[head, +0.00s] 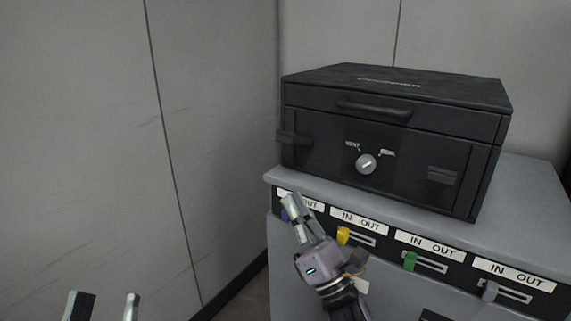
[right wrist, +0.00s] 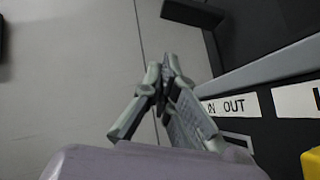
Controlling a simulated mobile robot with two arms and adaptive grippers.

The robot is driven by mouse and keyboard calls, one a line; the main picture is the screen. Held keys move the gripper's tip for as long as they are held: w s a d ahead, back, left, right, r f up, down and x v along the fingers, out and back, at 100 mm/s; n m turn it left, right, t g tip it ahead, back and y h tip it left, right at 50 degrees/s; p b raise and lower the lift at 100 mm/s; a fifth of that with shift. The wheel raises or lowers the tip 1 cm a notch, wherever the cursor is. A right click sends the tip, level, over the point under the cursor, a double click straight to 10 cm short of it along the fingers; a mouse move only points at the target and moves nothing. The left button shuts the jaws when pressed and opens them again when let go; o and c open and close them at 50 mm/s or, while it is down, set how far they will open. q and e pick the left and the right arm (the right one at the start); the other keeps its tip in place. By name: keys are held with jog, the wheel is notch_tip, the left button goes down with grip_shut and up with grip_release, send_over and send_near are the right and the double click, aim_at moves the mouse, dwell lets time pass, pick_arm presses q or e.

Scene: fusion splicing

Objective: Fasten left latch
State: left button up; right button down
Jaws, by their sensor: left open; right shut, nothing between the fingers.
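A black case (head: 395,105) sits on a grey cabinet, its lid down. The left latch (head: 294,138) is a dark bar at the case's left front edge and sticks out past that edge. It also shows in the right wrist view (right wrist: 193,13), standing out from the case wall. The right latch (head: 442,175) lies against the front's right part. My right gripper (head: 294,204) is shut and empty, below the left latch and apart from it, in front of the cabinet's top edge. My left gripper (head: 105,306) is open and empty at the bottom left, far from the case.
The case front has a handle (head: 374,107) and a round knob (head: 366,163). The grey cabinet (head: 530,190) has a row of IN/OUT slots with coloured sliders, including yellow (head: 343,235) and green (head: 410,261). A grey wall (head: 210,110) stands left; space before it is free.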

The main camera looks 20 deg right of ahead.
aim_at(295, 140)
jog(key=w+r, duration=0.4)
jog(key=r, duration=0.3)
jog(key=shift+w, duration=0.2)
